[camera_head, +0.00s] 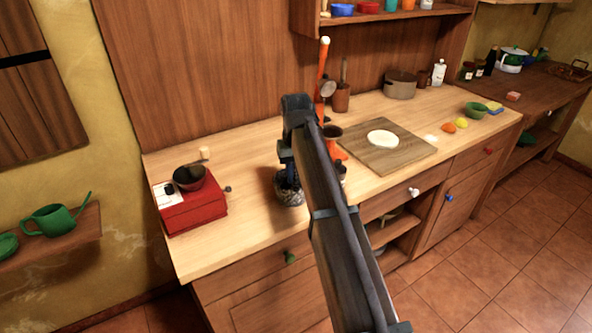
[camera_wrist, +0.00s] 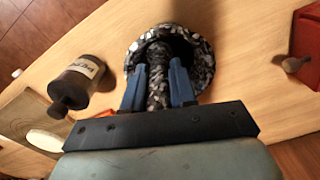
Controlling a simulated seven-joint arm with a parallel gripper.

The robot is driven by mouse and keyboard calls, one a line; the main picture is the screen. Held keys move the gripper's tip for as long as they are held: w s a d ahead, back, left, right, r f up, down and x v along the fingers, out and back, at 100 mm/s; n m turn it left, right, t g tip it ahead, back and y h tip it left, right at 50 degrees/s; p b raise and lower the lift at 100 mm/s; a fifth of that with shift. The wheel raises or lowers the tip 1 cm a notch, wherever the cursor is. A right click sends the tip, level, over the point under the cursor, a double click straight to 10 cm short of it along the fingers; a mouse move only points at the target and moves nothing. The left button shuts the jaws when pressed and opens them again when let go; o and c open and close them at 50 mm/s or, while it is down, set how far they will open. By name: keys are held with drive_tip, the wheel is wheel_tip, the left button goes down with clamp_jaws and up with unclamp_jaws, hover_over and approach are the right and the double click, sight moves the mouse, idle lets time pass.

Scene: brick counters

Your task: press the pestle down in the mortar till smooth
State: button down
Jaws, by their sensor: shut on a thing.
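The mortar (camera_head: 289,196) is a speckled black and white stone bowl on the counter. In the wrist view the mortar (camera_wrist: 203,47) lies ahead of my fingers, its inside dark. My gripper (camera_wrist: 158,92) has its two blue fingers shut on the speckled pestle (camera_wrist: 157,88), whose lower end goes into the mortar. My gripper (camera_head: 288,170) shows above the mortar in the head view, where my arm hides part of the area. What lies at the bottom of the mortar is hidden.
A dark labelled jar (camera_wrist: 77,80) stands close to the mortar. A red scale (camera_head: 192,207) with a dark pan stands at the left. A wooden board (camera_head: 378,158) with a white round on it lies to the right. Bare counter lies between scale and mortar.

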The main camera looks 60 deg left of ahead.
drive_tip(key=shift+r, duration=0.95)
drive_tip(key=shift+f, duration=0.2)
drive_tip(key=shift+f, duration=0.8)
drive_tip(key=shift+r, duration=1)
